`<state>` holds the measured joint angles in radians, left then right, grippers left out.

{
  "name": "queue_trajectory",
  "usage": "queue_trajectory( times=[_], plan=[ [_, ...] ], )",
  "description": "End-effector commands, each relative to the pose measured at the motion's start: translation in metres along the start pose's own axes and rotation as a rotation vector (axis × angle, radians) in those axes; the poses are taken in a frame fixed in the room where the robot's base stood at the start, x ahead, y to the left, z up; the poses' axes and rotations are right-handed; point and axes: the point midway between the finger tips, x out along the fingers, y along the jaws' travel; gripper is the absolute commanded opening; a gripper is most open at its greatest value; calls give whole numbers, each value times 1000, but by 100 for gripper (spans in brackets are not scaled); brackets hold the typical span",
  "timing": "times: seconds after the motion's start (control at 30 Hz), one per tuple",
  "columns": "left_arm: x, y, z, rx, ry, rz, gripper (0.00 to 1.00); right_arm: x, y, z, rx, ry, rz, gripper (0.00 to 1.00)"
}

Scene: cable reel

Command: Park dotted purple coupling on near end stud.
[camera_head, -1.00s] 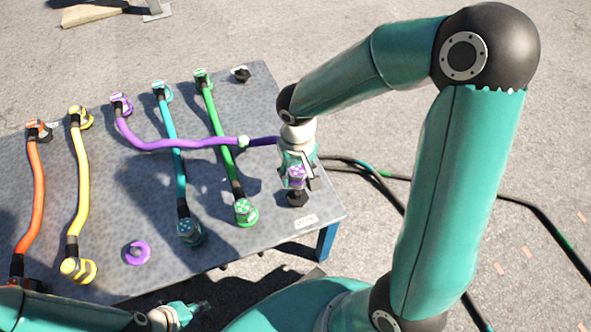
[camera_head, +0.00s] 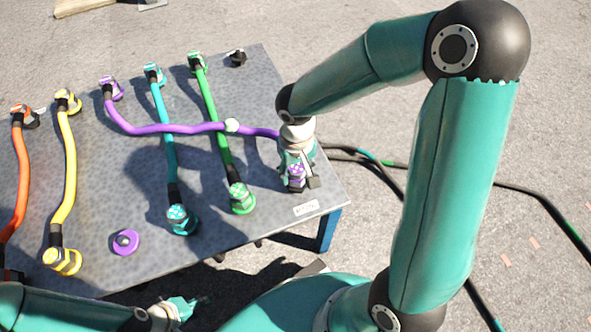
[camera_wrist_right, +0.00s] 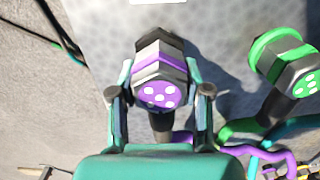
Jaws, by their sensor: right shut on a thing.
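The dotted purple coupling (camera_head: 296,174) is at the end of the purple hose (camera_head: 190,129); its purple face with white dots shows in the right wrist view (camera_wrist_right: 160,94). My right gripper (camera_head: 298,183) is shut on it, with one finger on each side. The coupling is at the near end stud, by the table's right corner. The black stud (camera_wrist_right: 160,45) shows just beyond the coupling in the right wrist view, in line with it; the coupling hides it in the head view. I cannot tell how deeply they are engaged. My left gripper (camera_head: 192,307) is low, off the table's front edge.
The purple hose crosses over the teal hose (camera_head: 167,145) and green hose (camera_head: 212,115). Yellow (camera_head: 68,185) and orange (camera_head: 22,170) hoses lie left. A purple-ringed fitting (camera_head: 125,242) is at the front; another black stud (camera_head: 237,57) is at the back.

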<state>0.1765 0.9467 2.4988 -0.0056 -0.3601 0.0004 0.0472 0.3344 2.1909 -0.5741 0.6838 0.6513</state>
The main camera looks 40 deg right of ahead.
Motion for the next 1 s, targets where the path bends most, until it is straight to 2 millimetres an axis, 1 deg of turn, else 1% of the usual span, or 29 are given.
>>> queue_trajectory(
  times=[0.53,0.97,1.0],
  plan=[
    [4,-2,0,0,0,0,40,0,0,0,-1,1,0,6],
    [12,-4,0,0,0,0,40,9,-1,0,-1,1,0,6],
    [11,-4,0,0,0,0,40,8,-1,0,-1,1,0,51]
  ],
)
